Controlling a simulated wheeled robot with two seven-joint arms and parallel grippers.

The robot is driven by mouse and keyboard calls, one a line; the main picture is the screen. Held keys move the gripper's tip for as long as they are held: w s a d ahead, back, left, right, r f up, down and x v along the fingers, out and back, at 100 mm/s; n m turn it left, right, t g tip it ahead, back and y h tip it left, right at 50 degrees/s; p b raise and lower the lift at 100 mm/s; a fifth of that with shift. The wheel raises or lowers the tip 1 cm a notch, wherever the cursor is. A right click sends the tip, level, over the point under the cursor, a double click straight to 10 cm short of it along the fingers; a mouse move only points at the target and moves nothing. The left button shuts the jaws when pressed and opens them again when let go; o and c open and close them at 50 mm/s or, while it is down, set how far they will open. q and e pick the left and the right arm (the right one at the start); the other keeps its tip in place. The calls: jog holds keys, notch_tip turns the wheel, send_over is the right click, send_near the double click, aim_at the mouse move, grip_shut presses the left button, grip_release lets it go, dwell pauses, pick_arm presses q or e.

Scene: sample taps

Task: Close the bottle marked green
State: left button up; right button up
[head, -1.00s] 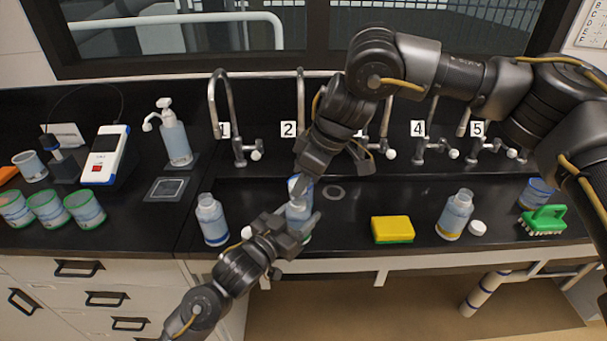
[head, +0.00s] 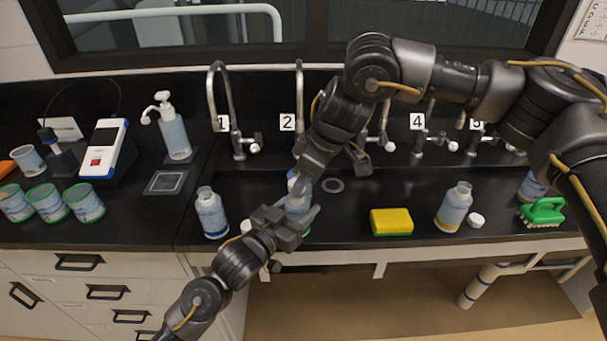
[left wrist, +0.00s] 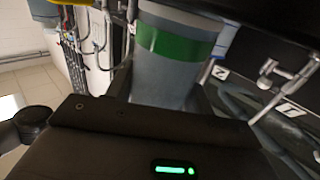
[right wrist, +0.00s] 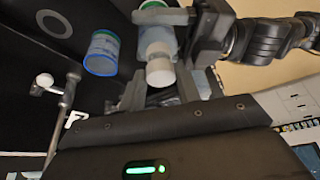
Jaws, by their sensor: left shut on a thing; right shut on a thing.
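The bottle with the green band (left wrist: 175,42) is upright in my left gripper (head: 298,218), which is shut around its body. In the head view this bottle (head: 298,203) stands at the front of the sink, partly hidden by both grippers. My right gripper (head: 301,172) is directly above the bottle. In the right wrist view, a white cap (right wrist: 160,72) is between its fingers, at the bottle's mouth. I cannot tell whether the cap is seated on the neck.
An open bottle (head: 211,216) stands to the left, with a loose cap (head: 246,226) beside it. A yellow sponge (head: 391,221), another open bottle (head: 453,210), its loose cap (head: 476,220) and a green brush (head: 543,211) are to the right. Taps line the back.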

jog(key=shift+f, duration=0.55)
dwell(0.4)
jog(key=m, duration=0.1)
jog(key=m+t, duration=0.1)
jog(key=m, duration=0.1)
jog(key=m+h, duration=0.1)
jog(key=shift+s+a+m, duration=0.25)
jog(key=shift+s+m, duration=0.05)
jog(key=m, duration=0.1)
jog(key=m+t+h, duration=0.1)
jog(key=m, duration=0.3)
jog(key=shift+s+a+t+h, duration=0.1)
jog(key=shift+a+t+h, duration=0.15)
jog(key=shift+t+h, duration=0.05)
jog(key=o, duration=0.9)
jog(key=shift+d, duration=0.1)
jog(key=shift+r, duration=2.25)
